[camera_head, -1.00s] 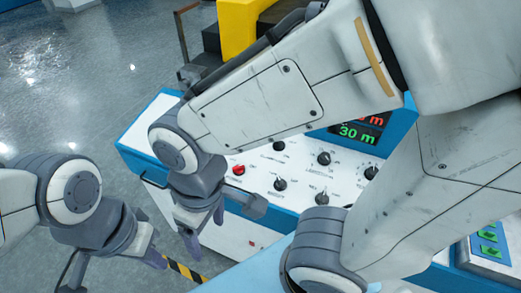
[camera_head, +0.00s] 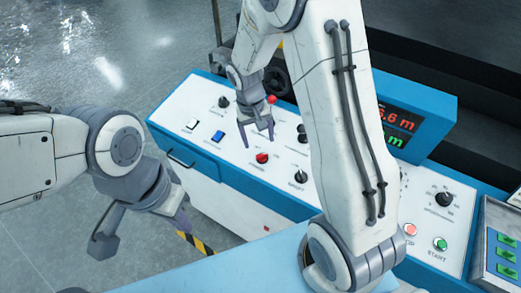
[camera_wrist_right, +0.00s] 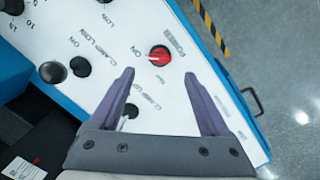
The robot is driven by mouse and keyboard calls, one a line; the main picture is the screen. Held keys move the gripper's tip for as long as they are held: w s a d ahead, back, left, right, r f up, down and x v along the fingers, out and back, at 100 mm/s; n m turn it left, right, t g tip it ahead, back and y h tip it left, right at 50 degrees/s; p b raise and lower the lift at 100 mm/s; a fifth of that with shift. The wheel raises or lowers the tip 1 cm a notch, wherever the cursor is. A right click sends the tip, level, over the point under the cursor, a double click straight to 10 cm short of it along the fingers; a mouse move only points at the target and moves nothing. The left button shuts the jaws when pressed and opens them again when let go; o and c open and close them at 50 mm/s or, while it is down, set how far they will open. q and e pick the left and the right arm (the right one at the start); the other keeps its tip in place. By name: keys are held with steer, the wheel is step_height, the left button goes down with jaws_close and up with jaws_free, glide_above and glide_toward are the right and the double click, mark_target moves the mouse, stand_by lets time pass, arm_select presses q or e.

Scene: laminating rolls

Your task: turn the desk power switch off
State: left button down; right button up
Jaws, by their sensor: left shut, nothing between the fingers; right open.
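The power switch is a red round knob (camera_head: 262,158) on the white sloping panel of the blue desk. In the right wrist view the red knob (camera_wrist_right: 160,56) sits by the word POWER, ahead of and between the fingertips; its white mark lies toward the ON print at its left. My right gripper (camera_head: 257,142) is open and empty, pointing down over the panel just behind the knob, apart from it. It also shows in the wrist view (camera_wrist_right: 163,80). My left gripper (camera_head: 182,222) is shut and empty, off the desk's front left side.
A red-topped control (camera_head: 271,99) stands close to my right gripper. Black knobs (camera_head: 298,177), a white rocker (camera_head: 191,125) and a blue rocker (camera_head: 217,136) are nearby. A display (camera_head: 402,122) stands behind. Red (camera_head: 410,229) and green (camera_head: 440,243) buttons are at right.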

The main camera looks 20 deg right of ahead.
mark_target(262, 155)
steer(key=f, duration=0.4)
steer(key=f+p, duration=0.1)
steer(key=f, duration=0.2)
steer(key=shift+s+d+f, duration=0.1)
steer(key=shift+d, duration=0.3)
jaws_close()
